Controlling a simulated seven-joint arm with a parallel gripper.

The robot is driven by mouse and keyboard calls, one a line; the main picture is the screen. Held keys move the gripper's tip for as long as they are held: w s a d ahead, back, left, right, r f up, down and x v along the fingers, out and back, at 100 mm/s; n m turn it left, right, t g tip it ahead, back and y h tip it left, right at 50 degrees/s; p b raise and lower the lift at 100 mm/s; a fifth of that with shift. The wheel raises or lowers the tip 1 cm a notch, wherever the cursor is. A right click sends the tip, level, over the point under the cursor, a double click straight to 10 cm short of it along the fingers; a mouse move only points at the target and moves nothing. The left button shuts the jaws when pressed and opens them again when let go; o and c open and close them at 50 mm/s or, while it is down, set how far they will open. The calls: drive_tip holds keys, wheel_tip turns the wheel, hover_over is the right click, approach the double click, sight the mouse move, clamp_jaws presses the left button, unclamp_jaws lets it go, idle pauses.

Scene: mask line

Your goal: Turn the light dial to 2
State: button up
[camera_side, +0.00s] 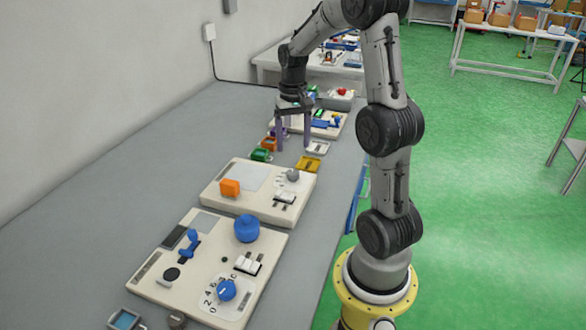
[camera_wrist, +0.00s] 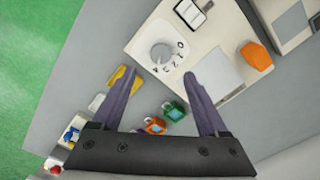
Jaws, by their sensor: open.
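A round light grey dial (camera_side: 292,175) sits at the far right corner of the middle cream panel (camera_side: 212,196). In the wrist view the grey dial (camera_wrist: 160,54) has digits from 0 upward printed around one side; its exact setting is hard to tell. A second dial, blue (camera_side: 227,289), sits on a numbered white disc on the nearest panel (camera_side: 150,283). My gripper (camera_side: 293,148) is open and empty, pointing down above the bench beyond the middle panel. In the wrist view my gripper (camera_wrist: 159,75) has its purple fingers spread, with the grey dial ahead between the tips.
An orange block (camera_side: 230,187) and a switch (camera_side: 285,197) share the middle panel. Green (camera_side: 261,155) and orange (camera_side: 268,144) padlock-like pieces and a yellow piece (camera_side: 308,163) lie near my gripper. A blue knob (camera_side: 247,229) stands on the nearest panel. Bare bench runs along the wall.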

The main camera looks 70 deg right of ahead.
sight(293, 172)
wheel_tip(293, 172, down, 9)
drive_tip(key=shift+f, duration=0.15)
idle(0.4)
clamp_jaws()
drive_tip(key=shift+n, duration=0.4)
drive_tip(key=n, duration=1.1)
idle(0.6)
